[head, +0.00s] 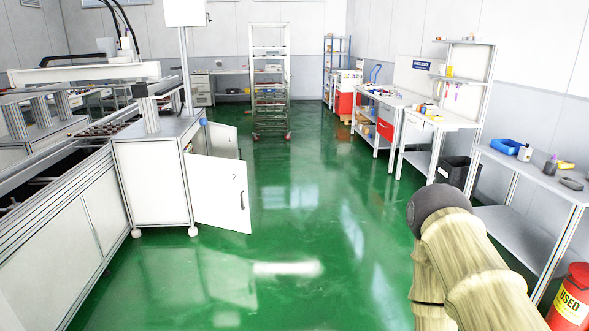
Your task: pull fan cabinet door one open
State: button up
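A white cabinet (150,182) stands on the left at the end of the conveyor. A white door panel (215,190) marked with what looks like a "2" stands swung out from its right side, with a dark vertical handle (242,200) near its free edge. Behind it, another pale panel (222,140) shows at the cabinet's far side; I cannot read a number on it or tell surely whether it is a second door. My arm, in a beige sleeve with a dark rounded joint, shows at lower right, well apart from the cabinet. My gripper is not in view.
The green floor (300,230) is clear between cabinet and benches. A rack trolley (270,90) stands at the back.

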aim_at(223, 139)
jog(key=z, duration=0.35)
jog(key=i, duration=1.75)
jog(key=z, duration=0.45)
jog(key=i, duration=3.95)
jog(key=u, duration=0.35)
jog(key=i, duration=1.75)
jog(key=u, duration=1.7)
jog(key=i, duration=1.3)
jog(key=u, duration=0.9)
jog(key=i, duration=0.35)
jog(key=u, duration=0.45)
jog(key=k, duration=0.45)
jog(key=u, duration=1.25)
jog(key=i, duration=0.3)
jog(key=z, duration=0.15)
